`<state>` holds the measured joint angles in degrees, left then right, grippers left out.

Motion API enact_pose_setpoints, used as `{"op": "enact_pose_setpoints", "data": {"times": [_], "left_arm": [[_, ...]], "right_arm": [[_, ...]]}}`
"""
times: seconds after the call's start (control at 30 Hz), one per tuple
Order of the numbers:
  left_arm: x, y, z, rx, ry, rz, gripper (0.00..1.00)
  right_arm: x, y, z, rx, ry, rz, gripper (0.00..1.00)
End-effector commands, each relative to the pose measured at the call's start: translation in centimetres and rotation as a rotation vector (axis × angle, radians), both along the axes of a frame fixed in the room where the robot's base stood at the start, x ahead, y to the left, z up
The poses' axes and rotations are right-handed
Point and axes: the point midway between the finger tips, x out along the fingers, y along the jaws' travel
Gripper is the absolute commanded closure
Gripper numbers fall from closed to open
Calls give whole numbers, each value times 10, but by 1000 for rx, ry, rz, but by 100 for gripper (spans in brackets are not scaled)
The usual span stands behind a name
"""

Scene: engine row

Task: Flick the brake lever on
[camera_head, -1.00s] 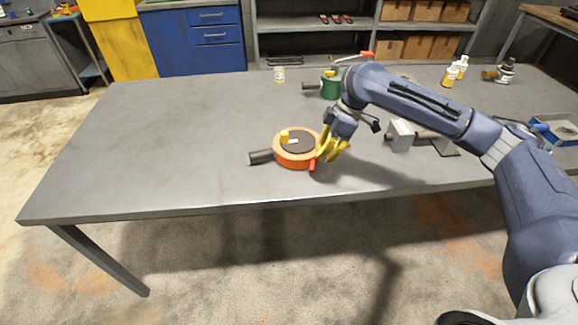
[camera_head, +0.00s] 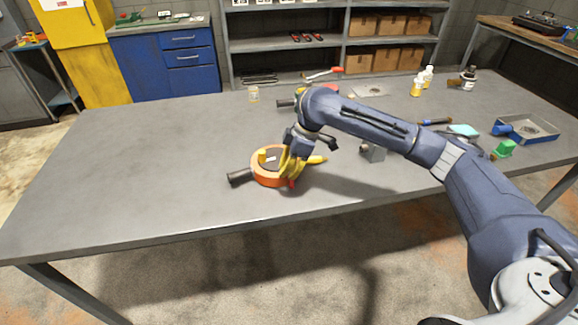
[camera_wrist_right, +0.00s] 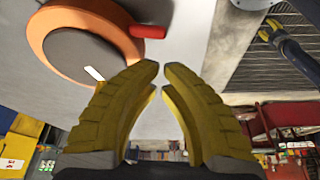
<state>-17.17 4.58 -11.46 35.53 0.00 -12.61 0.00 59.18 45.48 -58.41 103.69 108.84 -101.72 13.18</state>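A round orange engine-like part (camera_head: 268,182) with a dark top, a yellow knob and a black handle lies on the table. A small red lever (camera_head: 292,184) sticks out at its front right, just below my right gripper's fingers. In the right wrist view the red lever (camera_wrist_right: 148,31) projects from the orange rim (camera_wrist_right: 75,14), beyond the fingertips and apart from them. My right gripper (camera_head: 303,170) has its yellow fingers partly open with nothing between them; the gap shows in the right wrist view (camera_wrist_right: 162,68). My left gripper is not in view.
A long lever with a red end (camera_head: 323,73) stands behind my right arm. A grey block (camera_head: 374,151) is right of the gripper, partly hidden. Bottles (camera_head: 417,87), a blue tray (camera_head: 526,129) and a green piece (camera_head: 503,149) stand farther right. The table's left half is clear.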

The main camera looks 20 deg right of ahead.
Motion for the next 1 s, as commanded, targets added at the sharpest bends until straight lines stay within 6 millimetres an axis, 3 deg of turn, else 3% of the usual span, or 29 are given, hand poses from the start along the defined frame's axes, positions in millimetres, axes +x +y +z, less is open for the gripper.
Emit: {"op": "enact_pose_setpoints", "data": {"times": [0.2,0.4,1.0], "left_arm": [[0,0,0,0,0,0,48],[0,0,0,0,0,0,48],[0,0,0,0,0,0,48]], "right_arm": [[3,10,-31,1,2,1,100],[6,16,-49,0,1,-1,100],[7,18,-57,0,-1,0,100]]}}
